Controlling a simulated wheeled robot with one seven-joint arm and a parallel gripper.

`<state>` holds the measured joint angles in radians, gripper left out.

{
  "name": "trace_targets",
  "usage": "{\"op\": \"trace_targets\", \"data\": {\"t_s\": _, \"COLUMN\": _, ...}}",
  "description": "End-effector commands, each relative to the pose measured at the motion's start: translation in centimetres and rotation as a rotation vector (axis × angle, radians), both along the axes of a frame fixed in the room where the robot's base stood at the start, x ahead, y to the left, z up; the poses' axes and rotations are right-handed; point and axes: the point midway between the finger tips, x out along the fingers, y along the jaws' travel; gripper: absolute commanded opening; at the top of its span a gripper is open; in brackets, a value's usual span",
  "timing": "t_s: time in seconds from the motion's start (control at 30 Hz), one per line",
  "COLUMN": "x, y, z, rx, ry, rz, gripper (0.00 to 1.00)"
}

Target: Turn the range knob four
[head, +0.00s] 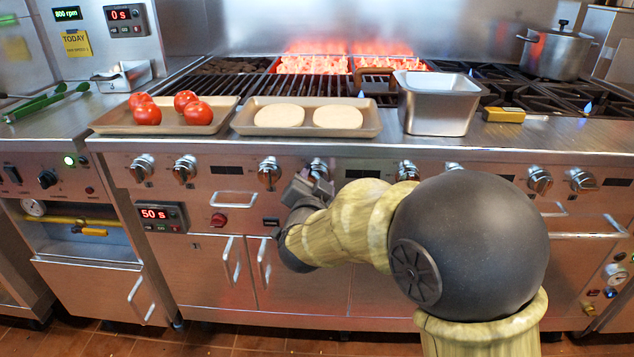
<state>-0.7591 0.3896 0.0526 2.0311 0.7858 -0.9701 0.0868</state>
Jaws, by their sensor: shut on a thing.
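The range (340,150) has a row of silver knobs along its steel front. Range knob four (319,167), taken as the fourth from the left, is partly covered by my gripper. My gripper (315,180) is at this knob from the front and below, with its jaws shut on it. The fingertips are small in the picture, and the knob's lower part is hidden behind them. The knob's exact angle cannot be read.
The third knob (269,173) stands just left of my gripper, and another knob (408,171) is to the right. Trays with tomatoes (147,114) and pale rounds (279,116) sit above, beside a steel container (437,106). Red-glowing coals (312,64) show behind the grates.

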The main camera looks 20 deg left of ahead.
Motion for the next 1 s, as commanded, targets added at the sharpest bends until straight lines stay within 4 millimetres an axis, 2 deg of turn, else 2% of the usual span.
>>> {"op": "trace_targets", "data": {"t_s": 0.13, "x": -0.1, "y": 0.2, "z": 0.0, "rx": 0.0, "ry": 0.0, "rz": 0.004, "gripper": 0.23}}
{"op": "trace_targets", "data": {"t_s": 0.17, "x": -0.1, "y": 0.2, "z": 0.0, "rx": 0.0, "ry": 0.0, "rz": 0.004, "gripper": 0.51}}
{"op": "trace_targets", "data": {"t_s": 0.23, "x": -0.1, "y": 0.2, "z": 0.0, "rx": -0.001, "ry": 0.0, "rz": 0.004, "gripper": 0.65}}
{"op": "trace_targets", "data": {"t_s": 0.53, "x": -0.1, "y": 0.1, "z": 0.0, "rx": -0.001, "ry": 0.0, "rz": 0.001, "gripper": 0.66}}
{"op": "trace_targets", "data": {"t_s": 0.67, "x": -0.8, "y": 0.0, "z": 0.1, "rx": -0.001, "ry": 0.0, "rz": 0.002, "gripper": 0.66}}
{"op": "trace_targets", "data": {"t_s": 0.77, "x": -1.9, "y": -0.3, "z": 0.3, "rx": 0.0, "ry": 0.001, "rz": 0.002, "gripper": 0.66}}
{"op": "trace_targets", "data": {"t_s": 1.0, "x": -6.4, "y": -1.1, "z": 0.6, "rx": -0.003, "ry": 0.0, "rz": 0.004, "gripper": 0.66}}
